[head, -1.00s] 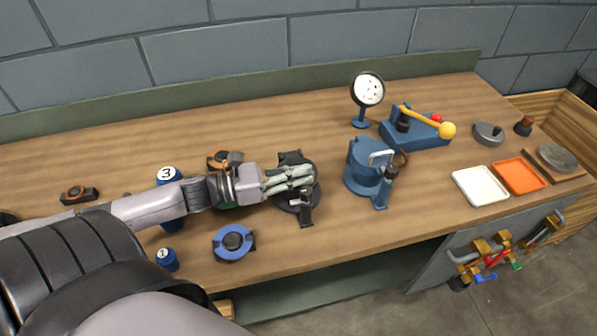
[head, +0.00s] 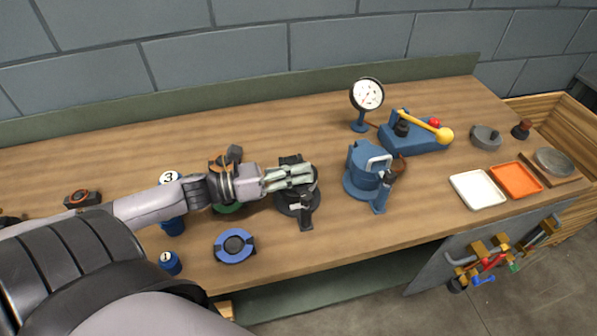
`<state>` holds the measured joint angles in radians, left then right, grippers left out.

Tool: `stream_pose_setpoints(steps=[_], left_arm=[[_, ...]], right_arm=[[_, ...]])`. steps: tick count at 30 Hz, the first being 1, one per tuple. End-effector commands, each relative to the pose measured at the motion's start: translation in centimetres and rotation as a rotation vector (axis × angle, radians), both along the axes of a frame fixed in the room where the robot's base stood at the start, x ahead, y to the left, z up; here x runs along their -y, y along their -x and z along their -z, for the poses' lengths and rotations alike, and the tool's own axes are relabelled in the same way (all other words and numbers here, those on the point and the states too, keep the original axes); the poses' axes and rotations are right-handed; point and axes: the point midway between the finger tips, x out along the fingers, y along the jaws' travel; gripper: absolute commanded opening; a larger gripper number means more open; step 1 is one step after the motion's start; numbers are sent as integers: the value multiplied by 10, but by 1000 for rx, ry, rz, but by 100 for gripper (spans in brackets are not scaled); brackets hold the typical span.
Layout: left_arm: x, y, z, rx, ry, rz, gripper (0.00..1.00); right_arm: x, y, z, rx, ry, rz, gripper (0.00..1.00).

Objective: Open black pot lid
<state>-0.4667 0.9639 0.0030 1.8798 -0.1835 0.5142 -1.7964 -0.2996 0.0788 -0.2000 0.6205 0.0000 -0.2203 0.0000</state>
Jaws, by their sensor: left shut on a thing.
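The black pot (head: 297,203) stands on the bench in the middle of the head view, with a dark latch or tab on its front side. My left gripper (head: 305,177) reaches in from the left over the pot's top and is shut on its lid, as far as I can see. The fingers hide most of the lid, so I cannot tell whether it is raised from the pot. My right gripper is not in view.
A blue pot (head: 364,184) stands just right of the black pot. A blue ring-shaped part (head: 234,246) lies in front. A green part (head: 228,208) is partly hidden under my wrist. Blue cylinders (head: 170,262), a gauge (head: 367,95) and trays (head: 478,189) stand around.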

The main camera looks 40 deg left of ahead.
Motion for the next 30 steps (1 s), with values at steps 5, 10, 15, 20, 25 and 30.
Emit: stream_pose_setpoints(steps=[5,10,15,20,25,30], left_arm=[[-8,-8,-19,-96,116,-4,0],[-18,-16,-30,-197,234,-3,0],[-28,-24,-38,-294,348,-3,0],[-36,-31,-42,-370,437,-5,0],[-43,-37,-45,-409,483,-4,0],[-48,-41,-47,-407,481,-5,0]], right_arm=[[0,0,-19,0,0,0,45],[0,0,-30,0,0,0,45],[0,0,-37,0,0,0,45],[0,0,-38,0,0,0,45],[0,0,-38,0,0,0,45],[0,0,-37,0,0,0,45]])
